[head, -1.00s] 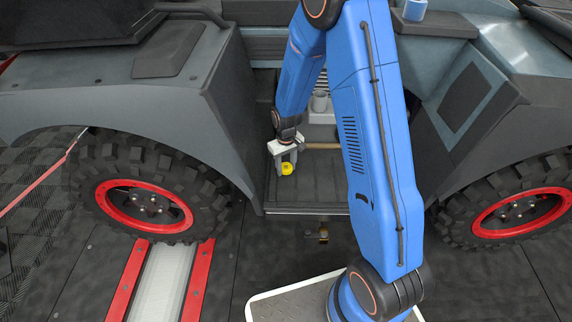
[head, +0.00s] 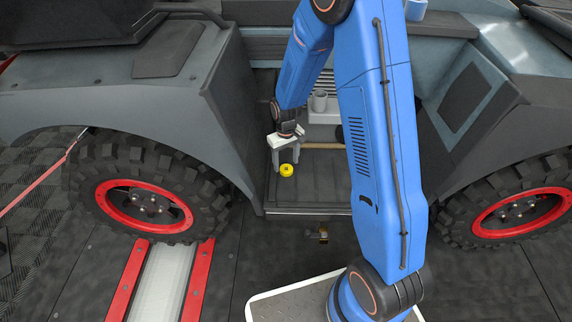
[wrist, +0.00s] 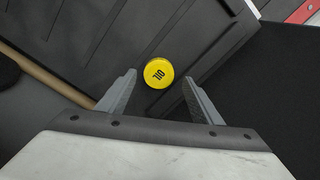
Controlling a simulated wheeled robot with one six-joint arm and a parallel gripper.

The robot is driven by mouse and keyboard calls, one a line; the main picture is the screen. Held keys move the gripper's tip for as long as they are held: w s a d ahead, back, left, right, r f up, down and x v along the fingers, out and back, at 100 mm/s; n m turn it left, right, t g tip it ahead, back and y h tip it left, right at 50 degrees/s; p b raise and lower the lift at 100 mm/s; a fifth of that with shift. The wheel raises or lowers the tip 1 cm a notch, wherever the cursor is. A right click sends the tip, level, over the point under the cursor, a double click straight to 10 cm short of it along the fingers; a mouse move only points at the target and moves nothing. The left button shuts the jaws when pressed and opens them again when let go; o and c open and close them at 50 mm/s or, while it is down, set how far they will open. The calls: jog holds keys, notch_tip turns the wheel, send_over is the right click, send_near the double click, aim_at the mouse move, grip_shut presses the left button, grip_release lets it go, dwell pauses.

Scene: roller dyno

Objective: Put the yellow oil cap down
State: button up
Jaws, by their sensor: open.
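The yellow oil cap (head: 287,170) rests on the dark ribbed floor (head: 325,190) of the vehicle's footwell. In the wrist view the round cap (wrist: 158,73) shows its top with dark "OIL" lettering. My gripper (head: 286,165) is open above and just behind the cap. In the wrist view the two grey fingers (wrist: 158,88) stand wide apart, one on each side of the cap, with gaps between them and it. The cap is not held.
A wooden handle (wrist: 50,80) lies on the floor behind my gripper. A grey cup (head: 320,101) stands on a ledge further back. The footwell's front edge (head: 308,211) is close to the cap. Fenders flank the footwell on both sides.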

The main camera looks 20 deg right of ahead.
notch_tip(320, 180, up, 8)
notch_tip(320, 180, up, 10)
jog(key=t, duration=0.1)
send_over(286, 168)
jog(key=s+d, duration=0.2)
jog(key=s, duration=0.4)
jog(key=s+d+r+m+t, duration=0.1)
jog(key=s+r, duration=0.3)
jog(key=s, duration=0.5)
jog(key=s+d+r+m+t, duration=0.1)
jog(key=s+d+r, duration=0.1)
jog(key=s+r, duration=0.3)
jog(key=s+d+r+t, duration=0.1)
jog(key=s+r, duration=0.4)
jog(key=s, duration=0.8)
jog(key=shift+s+d+r+m+t, duration=0.2)
jog(key=shift+s+d+m+t, duration=0.2)
jog(key=shift+d, duration=0.05)
jog(key=shift+r, duration=0.6)
